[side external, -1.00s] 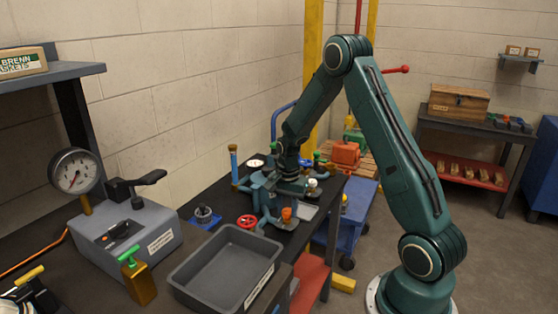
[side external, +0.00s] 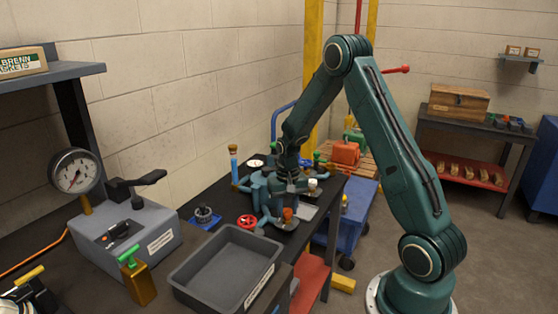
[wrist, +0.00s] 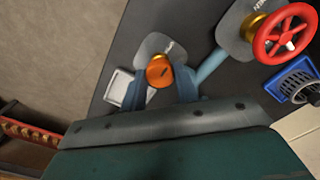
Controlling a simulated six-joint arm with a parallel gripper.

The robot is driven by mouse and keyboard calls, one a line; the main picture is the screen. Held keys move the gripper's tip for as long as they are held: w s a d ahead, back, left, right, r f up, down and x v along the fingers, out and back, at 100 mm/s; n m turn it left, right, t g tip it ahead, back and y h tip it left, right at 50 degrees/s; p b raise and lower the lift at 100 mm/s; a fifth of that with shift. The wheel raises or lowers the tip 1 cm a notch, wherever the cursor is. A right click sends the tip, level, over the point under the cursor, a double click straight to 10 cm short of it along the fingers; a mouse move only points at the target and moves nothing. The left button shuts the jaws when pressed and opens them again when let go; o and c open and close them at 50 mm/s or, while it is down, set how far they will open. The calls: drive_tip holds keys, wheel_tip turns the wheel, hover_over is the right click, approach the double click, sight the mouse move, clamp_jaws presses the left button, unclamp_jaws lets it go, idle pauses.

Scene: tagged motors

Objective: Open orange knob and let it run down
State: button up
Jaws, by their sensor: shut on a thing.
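The orange knob (wrist: 159,70) sits between the two blue-grey fingers of my gripper (wrist: 161,85) in the wrist view. The fingers are shut on it, and its top stays visible. The orange knob (side external: 287,213) also shows in the side view, at the front of blue fittings on the dark bench. My gripper (side external: 275,203) reaches down over these fittings from my arm; its fingertips are hard to separate from the blue parts there. An upright blue tube (side external: 234,167) with a tan cap stands left of my gripper.
A red handwheel (side external: 247,221) is close to the left of the knob and also shows in the wrist view (wrist: 287,33). A grey tray (side external: 228,262) lies in front. A white-topped part (side external: 312,186) stands close on the right.

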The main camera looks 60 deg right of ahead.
sight(287, 211)
idle(0.4)
drive_tip(key=o, duration=1)
drive_tip(key=shift+c, duration=0.2)
drive_tip(key=shift+r, duration=0.1)
wheel_tip(287, 211, up, 14)
